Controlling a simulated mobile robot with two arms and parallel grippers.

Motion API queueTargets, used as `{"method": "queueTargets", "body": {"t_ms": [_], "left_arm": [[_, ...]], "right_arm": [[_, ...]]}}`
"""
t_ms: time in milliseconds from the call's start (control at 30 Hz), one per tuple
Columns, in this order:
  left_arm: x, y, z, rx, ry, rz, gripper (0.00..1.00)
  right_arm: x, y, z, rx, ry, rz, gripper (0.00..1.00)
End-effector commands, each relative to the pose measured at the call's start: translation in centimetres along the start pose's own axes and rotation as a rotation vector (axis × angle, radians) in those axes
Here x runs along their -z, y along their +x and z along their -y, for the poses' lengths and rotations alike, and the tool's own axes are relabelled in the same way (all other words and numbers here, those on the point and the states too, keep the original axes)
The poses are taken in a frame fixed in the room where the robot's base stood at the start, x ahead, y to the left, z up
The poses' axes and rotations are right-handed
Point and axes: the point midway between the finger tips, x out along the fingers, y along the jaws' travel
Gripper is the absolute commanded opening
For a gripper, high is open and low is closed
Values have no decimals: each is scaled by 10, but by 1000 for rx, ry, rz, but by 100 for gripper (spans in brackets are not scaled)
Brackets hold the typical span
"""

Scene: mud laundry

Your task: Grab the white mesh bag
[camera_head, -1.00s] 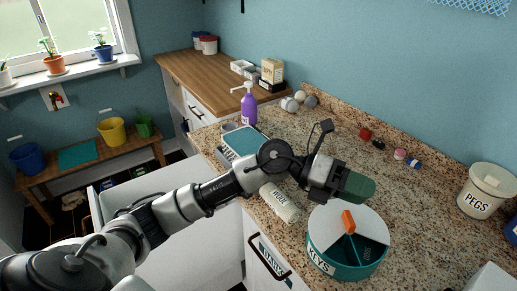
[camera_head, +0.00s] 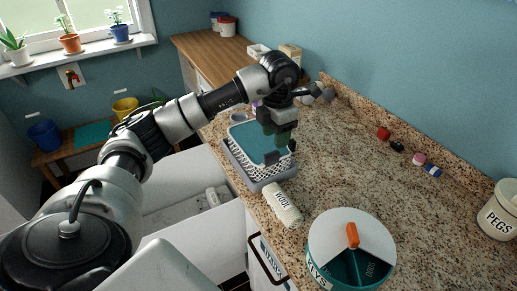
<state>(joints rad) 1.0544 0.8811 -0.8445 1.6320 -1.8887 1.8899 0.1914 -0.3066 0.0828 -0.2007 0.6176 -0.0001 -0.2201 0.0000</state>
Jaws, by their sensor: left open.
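A white mesh-like patch (camera_head: 241,157) shows inside a grey tray (camera_head: 276,184) on the granite counter, around a flat teal piece (camera_head: 246,135). I cannot tell for sure whether the patch is the white mesh bag. My left gripper (camera_head: 280,154) points down over the right part of the tray. Its jaws are open, with dark fingertips close to the teal piece and the mesh. Whether they touch anything is unclear. The gripper and wrist hide part of the tray. My right gripper is not in view.
A WOOL bottle (camera_head: 283,205) lies just in front of the tray. A round KEYS box (camera_head: 324,236) with an orange handle stands at the front. A PEGS pot (camera_head: 500,213) is at the right. Small coloured items (camera_head: 419,159) lie along the backsplash. The middle counter is clear.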

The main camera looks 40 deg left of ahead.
Motion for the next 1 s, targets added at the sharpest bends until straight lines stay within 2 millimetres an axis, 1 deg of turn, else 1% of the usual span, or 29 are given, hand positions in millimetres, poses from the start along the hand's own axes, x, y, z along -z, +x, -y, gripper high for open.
{"method": "queueTargets", "body": {"t_ms": [167, 267, 300, 400, 500, 700, 967, 1000], "left_arm": [[0, 14, 0, 2, 1, -2, 47], [-1, 29, -1, 3, 0, -4, 47], [-1, 36, -1, 3, 1, -3, 47], [-1, 49, -1, 3, 3, -1, 47], [-1, 54, -1, 2, 3, 1, 47], [-2, 56, -1, 1, 3, 2, 47], [-2, 55, -1, 2, 2, 2, 7], [-2, 55, -1, 1, 2, 2, 1]], "right_arm": [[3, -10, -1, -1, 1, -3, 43], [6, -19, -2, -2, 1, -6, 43], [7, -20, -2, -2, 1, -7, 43], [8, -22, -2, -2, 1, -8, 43], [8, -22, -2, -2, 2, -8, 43], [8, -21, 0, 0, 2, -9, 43], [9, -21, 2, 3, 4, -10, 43], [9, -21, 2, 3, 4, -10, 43]]}}
